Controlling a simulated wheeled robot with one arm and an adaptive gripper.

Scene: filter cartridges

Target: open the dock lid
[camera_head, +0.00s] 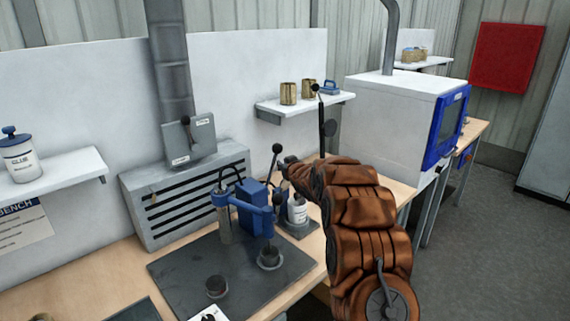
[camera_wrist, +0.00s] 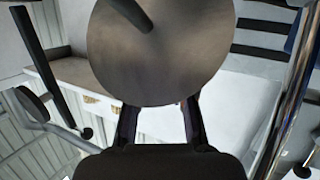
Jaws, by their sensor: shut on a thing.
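My gripper (camera_head: 286,162) reaches over the bench beside the blue dock stand (camera_head: 252,207), near a black ball-ended lever (camera_head: 277,149). In the wrist view a large round grey-brown disc (camera_wrist: 160,60), with a dark rod rising from its upper part, fills the space before my gripper (camera_wrist: 158,112). The fingers come up on both sides of its lower edge. The disc covers the fingertips, so the exact contact is hidden. I cannot tell for certain which part is the dock lid.
A dark mat (camera_head: 185,272) carries small round cups. A grey vented box (camera_head: 150,228) is behind, and a tall black rod (camera_head: 322,125) rises close to my arm. A white cabinet (camera_head: 390,115) stands at right.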

